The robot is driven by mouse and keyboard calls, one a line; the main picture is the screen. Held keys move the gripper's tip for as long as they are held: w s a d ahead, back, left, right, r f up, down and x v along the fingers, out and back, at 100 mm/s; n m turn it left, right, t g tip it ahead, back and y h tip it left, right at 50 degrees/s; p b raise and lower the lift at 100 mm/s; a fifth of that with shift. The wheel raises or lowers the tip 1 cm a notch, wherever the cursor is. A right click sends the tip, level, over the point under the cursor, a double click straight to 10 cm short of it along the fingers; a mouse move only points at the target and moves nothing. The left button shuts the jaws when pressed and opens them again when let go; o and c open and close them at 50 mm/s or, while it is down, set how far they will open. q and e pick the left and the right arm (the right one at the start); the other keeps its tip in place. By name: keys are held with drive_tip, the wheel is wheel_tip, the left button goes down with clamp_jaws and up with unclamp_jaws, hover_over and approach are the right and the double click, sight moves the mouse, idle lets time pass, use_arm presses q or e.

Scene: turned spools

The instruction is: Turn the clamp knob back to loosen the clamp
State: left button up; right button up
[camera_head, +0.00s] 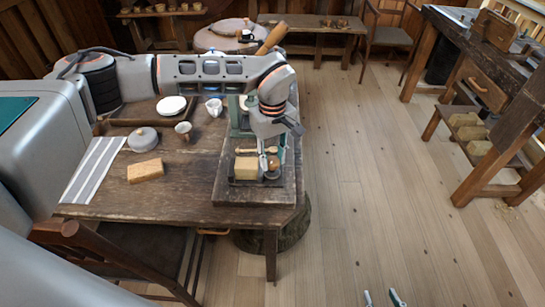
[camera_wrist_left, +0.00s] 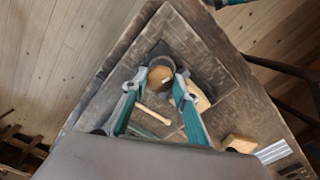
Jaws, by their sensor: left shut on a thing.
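My left gripper (camera_head: 268,163) reaches down over the dark wooden board (camera_head: 226,188) at the table's right end. In the left wrist view its green fingers (camera_wrist_left: 160,82) are shut on a round brown wooden knob (camera_wrist_left: 161,75), one finger on each side. The knob has a dark surround; I take it for the clamp knob. The clamp body below it is largely hidden by the gripper and arm. A green frame (camera_head: 236,115) stands behind on the board. My right gripper (camera_head: 382,298) shows only its fingertips at the bottom edge, apart and empty, over the floor.
A tan block (camera_head: 246,168) and a pale wooden stick (camera_wrist_left: 152,114) lie close to the gripper.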

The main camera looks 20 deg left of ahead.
use_arm(q)
drive_tip(key=n+p, duration=0.1)
drive_tip(key=n, duration=0.3)
drive_tip(key=shift+r, duration=0.1)
drive_tip(key=n, duration=1)
drive_tip(key=shift+n, duration=0.4)
drive_tip(key=n, duration=0.4)
drive_tip(key=shift+n, duration=0.3)
drive_tip(key=o, duration=0.8)
